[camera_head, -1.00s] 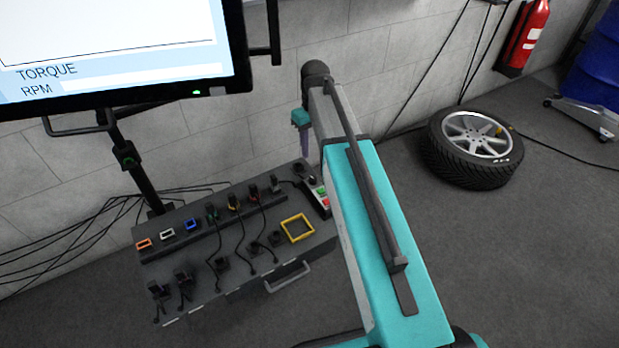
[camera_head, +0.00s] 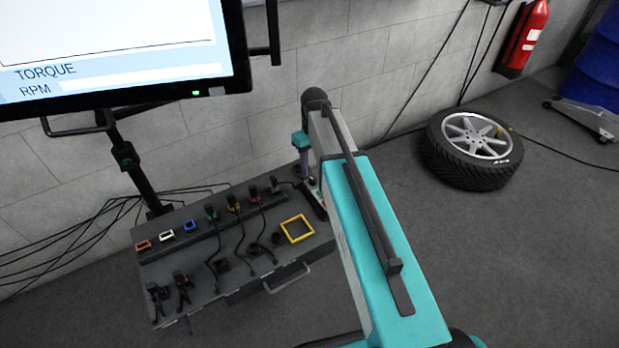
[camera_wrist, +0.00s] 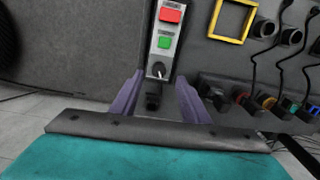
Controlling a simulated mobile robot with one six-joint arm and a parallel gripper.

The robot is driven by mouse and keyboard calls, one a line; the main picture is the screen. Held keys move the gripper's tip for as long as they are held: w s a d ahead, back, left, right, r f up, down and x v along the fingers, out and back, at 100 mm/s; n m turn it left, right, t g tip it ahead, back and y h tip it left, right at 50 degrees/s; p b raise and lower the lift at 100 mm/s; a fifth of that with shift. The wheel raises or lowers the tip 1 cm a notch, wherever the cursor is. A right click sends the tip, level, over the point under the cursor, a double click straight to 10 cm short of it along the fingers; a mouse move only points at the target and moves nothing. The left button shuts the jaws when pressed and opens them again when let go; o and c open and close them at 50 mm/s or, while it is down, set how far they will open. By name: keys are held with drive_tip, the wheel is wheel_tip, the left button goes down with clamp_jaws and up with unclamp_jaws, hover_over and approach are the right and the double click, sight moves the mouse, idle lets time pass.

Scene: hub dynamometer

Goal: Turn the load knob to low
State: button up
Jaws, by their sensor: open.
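The load knob (camera_wrist: 158,70) is a small black knob with a light pointer mark, on a grey control box (camera_wrist: 153,45) below a red and a green button in the wrist view. My gripper (camera_wrist: 158,92) is open, its two purple fingers on either side of a dark part just below the knob in that view. I cannot tell whether the fingers touch anything. In the head view my gripper (camera_head: 303,172) reaches down at the right end of the console, and my arm hides most of the control box (camera_head: 316,197). The knob itself is hidden there.
The grey console (camera_head: 215,290) carries a yellow square frame (camera_head: 297,229), coloured sockets and several cabled plugs. A monitor (camera_head: 120,50) stands at the upper left. A tyre (camera_head: 472,148) lies on the floor at right. The wall is close behind the console.

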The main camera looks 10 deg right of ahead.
sight(313, 180)
drive_tip(key=shift+f, duration=3)
clamp_jaws()
